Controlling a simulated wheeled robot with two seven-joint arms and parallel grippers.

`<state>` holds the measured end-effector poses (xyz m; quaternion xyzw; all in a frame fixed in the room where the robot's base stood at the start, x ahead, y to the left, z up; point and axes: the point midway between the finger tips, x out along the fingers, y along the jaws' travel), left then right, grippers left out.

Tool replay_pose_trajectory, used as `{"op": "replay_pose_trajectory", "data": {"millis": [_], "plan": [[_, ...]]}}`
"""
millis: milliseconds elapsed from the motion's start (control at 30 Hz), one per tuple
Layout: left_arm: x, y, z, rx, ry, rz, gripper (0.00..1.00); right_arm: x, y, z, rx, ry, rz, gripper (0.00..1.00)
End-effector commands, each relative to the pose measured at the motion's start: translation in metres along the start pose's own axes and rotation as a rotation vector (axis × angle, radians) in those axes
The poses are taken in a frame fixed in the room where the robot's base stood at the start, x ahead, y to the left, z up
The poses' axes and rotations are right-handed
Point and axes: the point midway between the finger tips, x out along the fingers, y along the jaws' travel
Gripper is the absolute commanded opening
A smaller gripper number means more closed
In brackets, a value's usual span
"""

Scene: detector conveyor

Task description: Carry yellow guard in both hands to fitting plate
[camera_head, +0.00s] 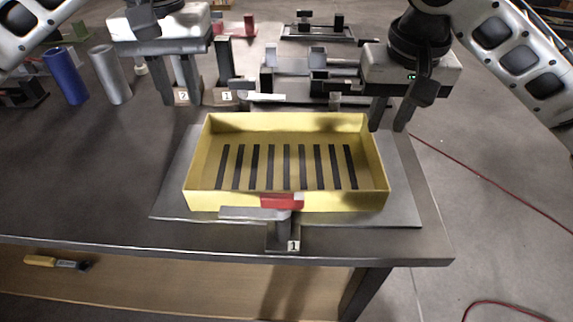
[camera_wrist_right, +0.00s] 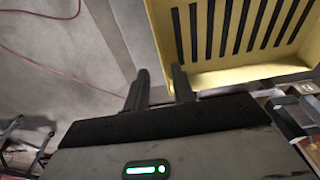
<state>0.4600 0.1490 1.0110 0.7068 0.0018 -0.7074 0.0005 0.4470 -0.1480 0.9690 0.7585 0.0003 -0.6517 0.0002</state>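The yellow guard (camera_head: 200,165), an open shallow box with a row of dark slots in its floor, rests on the grey fitting plate (camera_head: 400,205) at the table's front. It also shows in the right wrist view (camera_wrist_right: 230,76). My left gripper (camera_head: 179,102) is open and empty, above and beyond the guard's far left corner. My right gripper (camera_head: 389,128) is open beside the guard's far right corner. In the right wrist view its two fingers (camera_wrist_right: 160,88) stand apart with nothing between them, one close to the guard's edge; contact cannot be told.
A clamp with a red handle (camera_head: 281,202) and label 1 stands at the guard's front wall. More clamps and fixtures (camera_head: 318,80) stand behind. A blue cylinder (camera_head: 65,75) and a grey cylinder (camera_head: 110,73) stand at the left. The table's left front is clear.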

Motion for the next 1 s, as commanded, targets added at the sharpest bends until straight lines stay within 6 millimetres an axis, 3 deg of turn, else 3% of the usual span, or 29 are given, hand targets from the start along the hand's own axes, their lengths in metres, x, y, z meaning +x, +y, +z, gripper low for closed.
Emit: {"op": "replay_pose_trajectory", "data": {"millis": [100, 233, 800, 1000], "plan": [[0.0, 0.0, 0.0, 0.0, 0.0, 0.0, 0.25, -0.02, 0.001, -0.001, 0.002, 0.003, 0.002, 0.25], [0.0, 0.0, 0.0, 0.0, 0.0, 0.0, 0.25, -0.031, 0.001, 0.0, 0.001, 0.001, 0.001, 0.25], [-0.001, 0.0, 0.0, 0.0, 0.0, 0.0, 0.25, -0.035, 0.0, 0.0, 0.001, -0.001, 0.0, 0.25], [-0.03, 0.0, 0.0, 0.0, 0.001, 0.0, 0.25, -0.064, 0.0, -0.004, 0.001, -0.001, 0.0, 0.25]]}}
